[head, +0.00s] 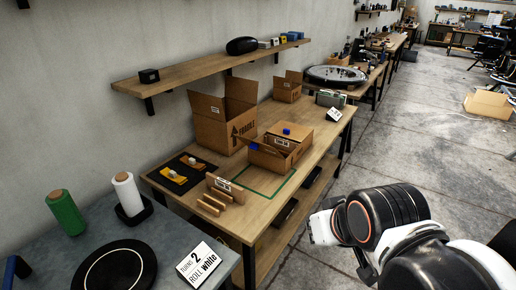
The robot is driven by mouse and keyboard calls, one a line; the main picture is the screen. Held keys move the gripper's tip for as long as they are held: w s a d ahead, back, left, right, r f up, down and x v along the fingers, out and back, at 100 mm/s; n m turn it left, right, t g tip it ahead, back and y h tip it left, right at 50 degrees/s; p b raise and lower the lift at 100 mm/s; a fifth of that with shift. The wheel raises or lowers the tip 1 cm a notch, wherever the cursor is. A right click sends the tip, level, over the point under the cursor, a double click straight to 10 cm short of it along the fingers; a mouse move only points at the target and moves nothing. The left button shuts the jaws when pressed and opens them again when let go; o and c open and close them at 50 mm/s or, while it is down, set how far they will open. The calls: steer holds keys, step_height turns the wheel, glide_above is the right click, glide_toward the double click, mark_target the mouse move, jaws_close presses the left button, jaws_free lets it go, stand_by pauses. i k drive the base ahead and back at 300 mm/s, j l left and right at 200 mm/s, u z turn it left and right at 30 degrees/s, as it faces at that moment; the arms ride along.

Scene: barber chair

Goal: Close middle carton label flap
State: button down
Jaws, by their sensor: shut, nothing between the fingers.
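Several cardboard cartons stand on the wooden table. A large open carton (211,132) with raised flaps and a dark print is at the back left. A smaller open carton (287,92) is behind it to the right. In the middle, a low carton (266,160) is open at the top, with a blue item inside.
A green outline (262,197) marks the table near the front. Wooden pieces (212,204) and a black mat (172,184) lie at the left. A small sign (333,114) stands at the right edge.

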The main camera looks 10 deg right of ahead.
mark_target(254, 145)
steer(key=i+l+u, duration=0.1)
steer(key=i, duration=0.3)
steer(key=i+l+u, duration=0.1)
steer(key=i, duration=0.25)
steer(key=i+l+u, duration=0.1)
steer(key=i, duration=0.3)
steer(key=l, duration=0.1)
